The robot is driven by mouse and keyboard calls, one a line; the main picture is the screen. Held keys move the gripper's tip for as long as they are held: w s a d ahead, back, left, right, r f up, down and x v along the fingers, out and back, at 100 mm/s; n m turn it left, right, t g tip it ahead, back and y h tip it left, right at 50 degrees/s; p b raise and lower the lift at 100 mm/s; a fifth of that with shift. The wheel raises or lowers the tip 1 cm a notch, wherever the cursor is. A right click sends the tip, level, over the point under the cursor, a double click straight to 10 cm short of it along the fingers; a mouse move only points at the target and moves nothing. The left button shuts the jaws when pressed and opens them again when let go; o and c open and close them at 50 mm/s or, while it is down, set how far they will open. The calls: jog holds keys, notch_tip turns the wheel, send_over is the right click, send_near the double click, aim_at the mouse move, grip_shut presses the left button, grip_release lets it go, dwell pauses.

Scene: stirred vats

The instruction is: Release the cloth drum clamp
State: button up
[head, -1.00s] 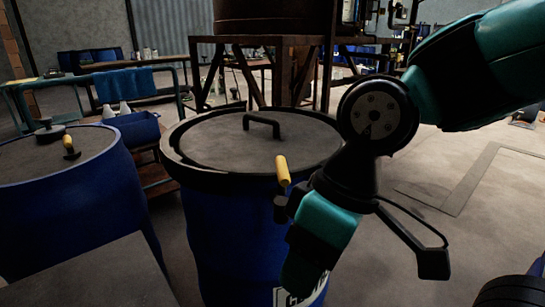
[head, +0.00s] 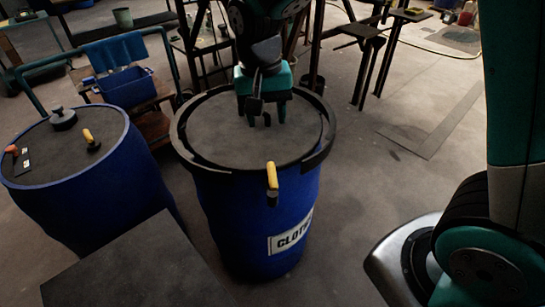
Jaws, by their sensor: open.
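The blue cloth drum (head: 240,225) stands upright in mid-view, with a white label reading "CLOTH", its end cut off. The grey lid (head: 215,130) lies inside the ring. My gripper (head: 263,112) is open, pointing down over the back half of the lid, away from the lever. A dark piece shows between its fingers, probably the lid handle, mostly hidden. I cannot tell whether the fingers touch it.
A second blue drum (head: 85,190) with a yellow-gripped lever stands close on the left. A grey flat surface (head: 135,270) is in front. A cart with a blue bin (head: 127,88) and a blue cloth (head: 115,50) stands behind.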

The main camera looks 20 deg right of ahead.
aim_at(272, 174)
jog(key=f, duration=1.1)
jog(key=d+f, duration=0.1)
jog(key=f, duration=0.5)
jog(key=shift+s+f+p, duration=0.1)
jog(key=shift+s+p, duration=0.1)
jog(key=shift+p, duration=0.1)
